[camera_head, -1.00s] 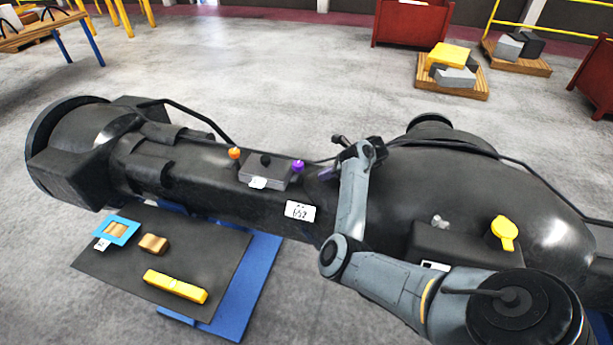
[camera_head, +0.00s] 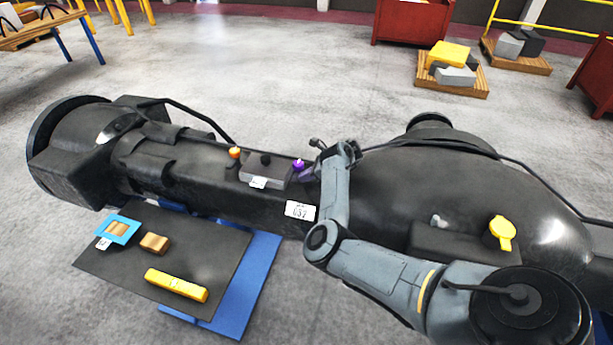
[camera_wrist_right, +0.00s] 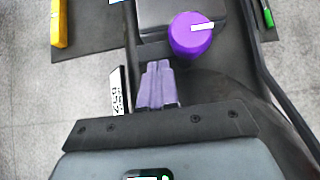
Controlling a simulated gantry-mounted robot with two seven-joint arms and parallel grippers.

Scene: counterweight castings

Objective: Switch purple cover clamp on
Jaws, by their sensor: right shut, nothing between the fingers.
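The purple knob (camera_head: 298,164) sits at the right end of a small grey box (camera_head: 262,173) on the dark casting. In the right wrist view the purple knob (camera_wrist_right: 187,40) shows large, with a white mark on its top pointing right. Whether the knob is on or off I cannot tell. My left gripper is not in view.
An orange knob (camera_head: 235,152) stands at the box's left end. A yellow knob (camera_head: 502,232) is at the casting's right. A white label (camera_head: 300,210) is on the casting's side. A dark board (camera_head: 215,245) below holds a yellow bar (camera_head: 176,285) and small blocks.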

